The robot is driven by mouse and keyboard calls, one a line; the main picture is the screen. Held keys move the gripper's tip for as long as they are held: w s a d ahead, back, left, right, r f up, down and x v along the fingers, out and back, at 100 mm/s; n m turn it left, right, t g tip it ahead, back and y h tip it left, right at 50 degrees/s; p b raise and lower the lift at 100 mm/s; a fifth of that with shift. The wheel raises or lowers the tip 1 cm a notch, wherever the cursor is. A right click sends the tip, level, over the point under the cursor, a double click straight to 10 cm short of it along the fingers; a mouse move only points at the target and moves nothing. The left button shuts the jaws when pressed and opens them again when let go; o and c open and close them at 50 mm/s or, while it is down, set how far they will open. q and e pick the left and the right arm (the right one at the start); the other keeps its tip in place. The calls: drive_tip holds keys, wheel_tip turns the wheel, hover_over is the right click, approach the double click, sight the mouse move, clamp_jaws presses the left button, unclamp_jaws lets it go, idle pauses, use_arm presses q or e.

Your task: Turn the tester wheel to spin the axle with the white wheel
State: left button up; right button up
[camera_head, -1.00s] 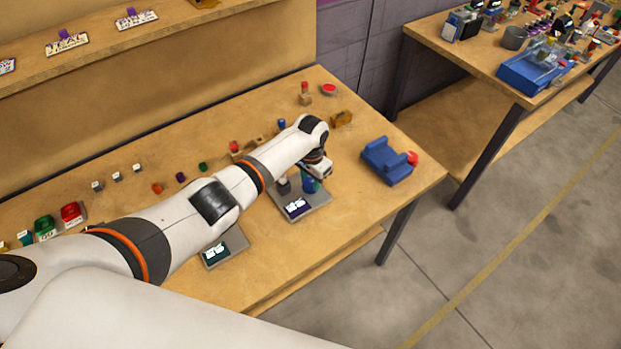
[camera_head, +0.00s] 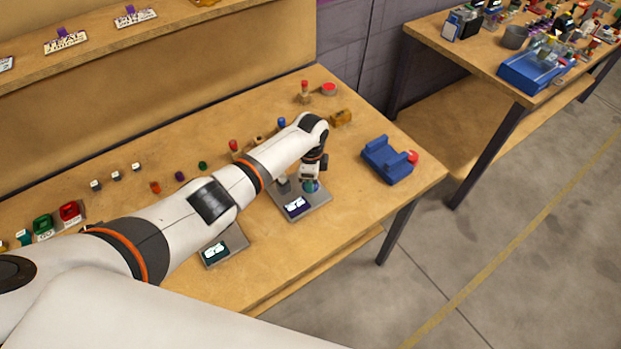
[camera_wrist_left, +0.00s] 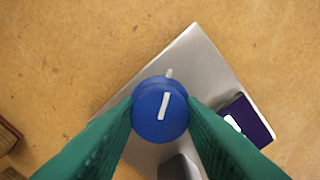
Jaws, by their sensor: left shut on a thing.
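A blue round knob (camera_wrist_left: 150,122), which I take for the tester wheel, has a white line on top that leans slightly right in the left wrist view. It stands on a grey plate (camera_wrist_left: 197,62) with a dark purple display (camera_wrist_left: 246,122). My left gripper (camera_wrist_left: 160,108) has its green fingers on both sides of the knob, shut on it. In the head view the left gripper (camera_head: 311,184) points down over the same plate (camera_head: 314,203) and mostly hides the knob. I cannot make out an axle with a white wheel. My right gripper is not in view.
A second plate with a display (camera_head: 222,246) lies left of the gripper. A blue block with a red knob (camera_head: 388,161) stands to its right. Small coloured parts line the table's back. The table (camera_head: 275,262) is clear along its front edge.

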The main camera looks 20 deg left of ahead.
use_arm(q)
drive_tip(key=shift+m+b, duration=0.3)
drive_tip(key=shift+m, duration=2)
drive_tip(key=o, duration=1)
drive_tip(key=shift+r, duration=0.1)
wheel_tip(320, 180, up, 12)
drive_tip(key=shift+b, duration=0.35)
